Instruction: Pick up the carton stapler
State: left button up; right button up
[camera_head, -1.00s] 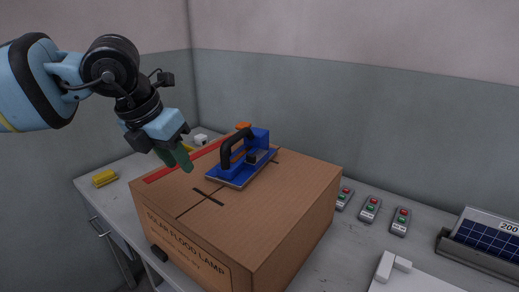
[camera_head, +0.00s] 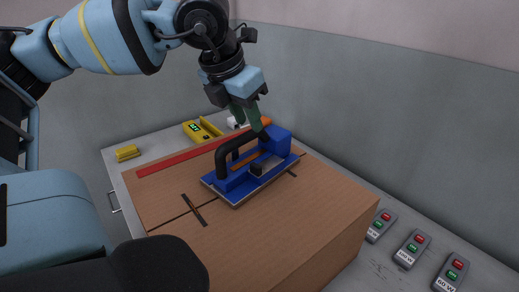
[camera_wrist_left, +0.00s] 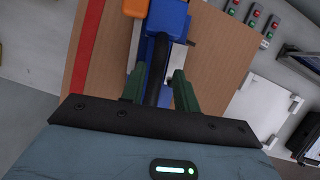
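The carton stapler (camera_head: 250,172) is a blue tool with a black arched handle (camera_head: 232,147). It lies on top of the brown cardboard carton (camera_head: 290,225). My left gripper (camera_head: 254,122) is just above and behind the handle's far end in the head view. In the left wrist view its two green fingers (camera_wrist_left: 159,90) are apart, one on each side of the black handle (camera_wrist_left: 158,62). I see no finger closed on the handle; how deep it sits between them is hard to tell. My right gripper does not show.
A red strip (camera_head: 190,155) lies along the carton's far left top edge. Behind are a yellow device (camera_head: 203,130), a yellow block (camera_head: 127,153) and an orange item (camera_wrist_left: 135,8). Several grey switch boxes (camera_head: 412,250) stand right of the carton. A wall (camera_head: 400,110) closes off the back.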

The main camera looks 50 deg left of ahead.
aim_at(252, 151)
pick_arm(q)
jog(key=shift+x, duration=3.85)
jog(key=shift+w+r, duration=0.1)
jog(key=shift+w, duration=0.05)
grip_shut()
jog(key=shift+a+r, duration=0.1)
jog(key=shift+r, duration=0.05)
